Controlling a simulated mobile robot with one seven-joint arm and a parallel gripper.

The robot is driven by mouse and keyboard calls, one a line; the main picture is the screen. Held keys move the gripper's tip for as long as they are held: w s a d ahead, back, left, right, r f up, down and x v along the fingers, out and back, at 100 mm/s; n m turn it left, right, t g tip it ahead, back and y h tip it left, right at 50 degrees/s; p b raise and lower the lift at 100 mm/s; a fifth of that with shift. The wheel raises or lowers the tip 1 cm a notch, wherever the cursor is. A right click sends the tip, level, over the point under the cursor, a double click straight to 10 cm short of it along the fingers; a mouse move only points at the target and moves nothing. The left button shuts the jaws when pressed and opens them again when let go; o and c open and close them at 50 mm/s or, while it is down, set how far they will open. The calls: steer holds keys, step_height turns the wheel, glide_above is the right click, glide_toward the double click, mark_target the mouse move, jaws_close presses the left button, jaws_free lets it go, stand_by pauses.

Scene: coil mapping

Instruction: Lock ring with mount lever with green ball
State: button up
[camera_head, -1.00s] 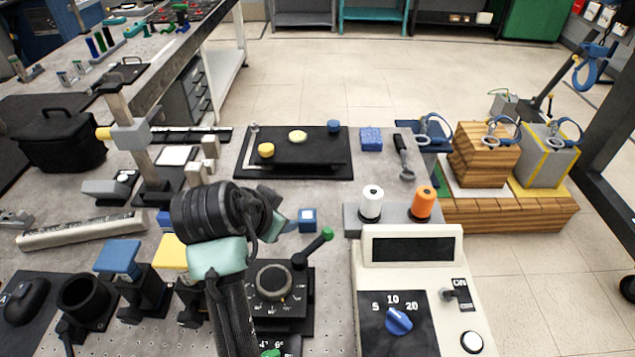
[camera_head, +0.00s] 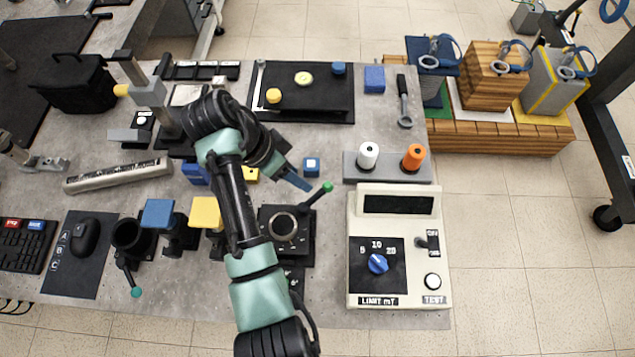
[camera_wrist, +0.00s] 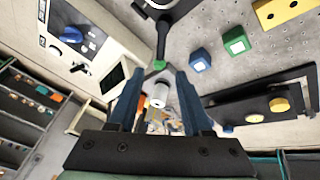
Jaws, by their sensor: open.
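The black mount (camera_head: 304,252) stands on the table right of my forearm, with a round metal ring (camera_head: 283,226) on its top. Its dark lever points up and right and ends in a green ball (camera_head: 327,187). My gripper (camera_head: 303,186) is open, its blue fingers just left of the ball. In the wrist view my gripper (camera_wrist: 159,72) has a finger on either side, and the green ball (camera_wrist: 159,64) shows between the tips at the end of the dark lever (camera_wrist: 162,38). I cannot tell whether the ball is truly between the fingers in depth. My forearm hides part of the mount's left side.
A small blue block (camera_head: 311,167) lies just behind the ball. The white meter box (camera_head: 400,285) stands right of the mount, behind it a grey holder with white (camera_head: 368,155) and orange (camera_head: 413,157) spools. Yellow (camera_head: 206,213) and blue (camera_head: 158,213) topped stands are left of my forearm.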

mark_target(319, 193)
steer(key=x, duration=1)
steer(key=shift+w+f+p, duration=0.1)
steer(key=shift+p, duration=0.25)
jaws_close()
stand_by(0.8)
